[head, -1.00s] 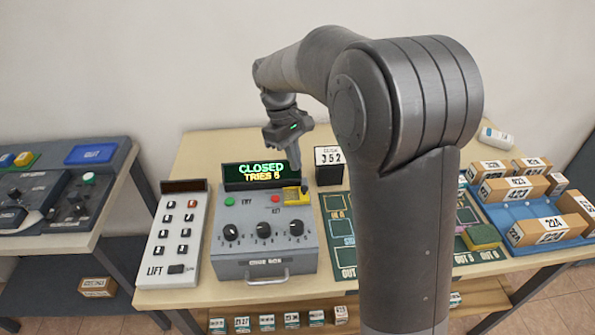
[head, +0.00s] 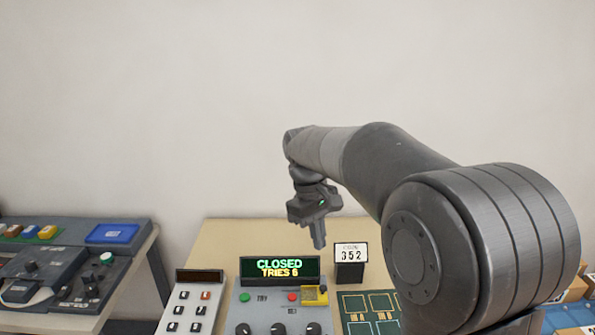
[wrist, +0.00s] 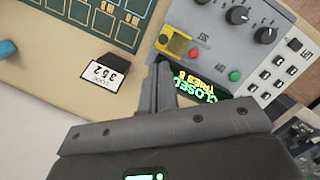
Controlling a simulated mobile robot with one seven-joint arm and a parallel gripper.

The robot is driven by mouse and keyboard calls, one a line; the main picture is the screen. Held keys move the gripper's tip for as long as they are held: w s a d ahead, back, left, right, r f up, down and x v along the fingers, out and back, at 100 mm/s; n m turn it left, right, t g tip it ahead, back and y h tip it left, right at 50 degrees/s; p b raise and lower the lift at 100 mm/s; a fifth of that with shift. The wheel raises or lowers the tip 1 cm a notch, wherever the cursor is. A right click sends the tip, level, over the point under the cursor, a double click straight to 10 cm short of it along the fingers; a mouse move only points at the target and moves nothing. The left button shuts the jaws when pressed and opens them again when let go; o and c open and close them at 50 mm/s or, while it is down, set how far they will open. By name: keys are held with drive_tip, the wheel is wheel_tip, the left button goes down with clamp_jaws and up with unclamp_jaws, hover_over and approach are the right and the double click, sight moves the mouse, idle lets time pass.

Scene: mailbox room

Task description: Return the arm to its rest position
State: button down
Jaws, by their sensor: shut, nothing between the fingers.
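My gripper (head: 319,243) hangs fingers-down from my arm, above the back of the table, behind the grey code box (head: 275,316). In the wrist view the gripper fingers (wrist: 160,88) are together with nothing between them. The box's display (head: 279,268) reads CLOSED, TRIES 6. In the wrist view the fingers overlap the edge of the display (wrist: 198,86). My arm's large joint fills the lower right of the head view and hides part of the table.
A black stand with a card reading 352 (head: 350,254) is right of the display. A white keypad panel (head: 190,305) is left of the box. Another console (head: 60,265) stands at far left. A green board (head: 370,306) lies right of the box. The wall behind is bare.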

drive_tip(key=s+d+m+t+y, duration=0.1)
drive_tip(key=s+d+m+t, duration=0.2)
drive_tip(key=s, duration=0.8)
drive_tip(key=s+d+m+t, duration=0.4)
drive_tip(key=s+d+m, duration=0.1)
drive_tip(key=s, duration=0.7)
drive_tip(key=shift+s+d+f+y, duration=0.15)
drive_tip(key=shift+d+f+y, duration=0.25)
drive_tip(key=shift+d, duration=0.15)
drive_tip(key=c, duration=2.2)
unclamp_jaws()
drive_tip(key=shift+r, duration=0.1)
